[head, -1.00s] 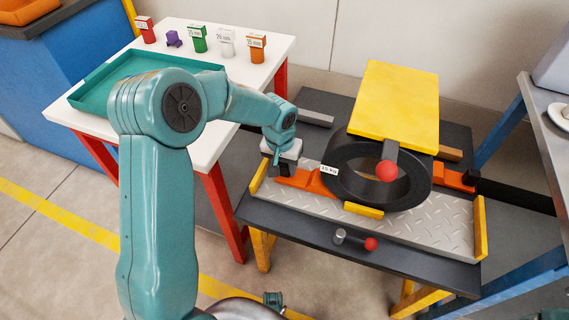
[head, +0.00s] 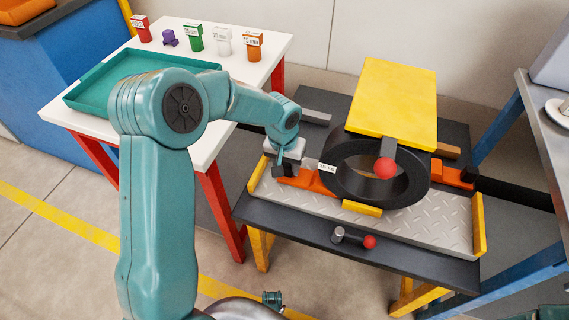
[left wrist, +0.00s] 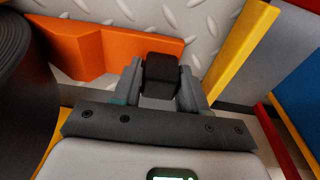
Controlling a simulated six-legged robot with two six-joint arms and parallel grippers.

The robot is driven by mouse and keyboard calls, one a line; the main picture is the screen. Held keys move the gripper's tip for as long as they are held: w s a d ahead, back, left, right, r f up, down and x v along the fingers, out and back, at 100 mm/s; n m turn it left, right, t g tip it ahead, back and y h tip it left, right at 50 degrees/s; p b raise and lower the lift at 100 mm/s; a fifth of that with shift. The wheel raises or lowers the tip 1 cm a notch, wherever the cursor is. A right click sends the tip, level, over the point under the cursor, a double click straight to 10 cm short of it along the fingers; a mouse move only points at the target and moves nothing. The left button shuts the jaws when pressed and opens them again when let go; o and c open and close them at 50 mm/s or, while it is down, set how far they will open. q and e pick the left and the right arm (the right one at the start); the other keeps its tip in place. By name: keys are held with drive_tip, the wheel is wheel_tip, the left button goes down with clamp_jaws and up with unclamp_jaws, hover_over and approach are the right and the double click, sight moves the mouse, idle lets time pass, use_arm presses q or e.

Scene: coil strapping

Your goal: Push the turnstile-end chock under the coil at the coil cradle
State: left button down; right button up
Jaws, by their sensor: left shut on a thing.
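The coil (head: 345,180) is a thick black ring standing on edge in the cradle (head: 400,222), which has a diamond-plate bed and yellow end plates. An orange chock (head: 314,181) lies on the bed at the coil's left side; I cannot tell how far it reaches under. My left gripper (head: 286,168) is at the chock's outer end. In the left wrist view its fingers are closed on a black block (left wrist: 161,75) beside the orange chock (left wrist: 110,52), with the coil (left wrist: 22,95) at the left edge. My right gripper is out of view.
A second orange chock (head: 455,178) is at the coil's right. A red-tipped lever (head: 369,242) is at the front. A white table (head: 262,62) with a teal tray stands left.

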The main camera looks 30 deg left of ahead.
use_arm(q)
drive_tip(key=shift+w+d, duration=0.25)
drive_tip(key=shift+d, duration=0.6)
drive_tip(key=c, duration=0.5)
unclamp_jaws()
drive_tip(key=shift+r, duration=0.1)
drive_tip(key=s+a+r+p, duration=0.1)
drive_tip(key=r+p, duration=0.3)
drive_tip(key=r, duration=0.6)
drive_tip(key=s+a+r+p, duration=0.2)
drive_tip(key=r+p, duration=0.2)
drive_tip(key=r, duration=0.7)
drive_tip(key=shift+w, duration=0.1)
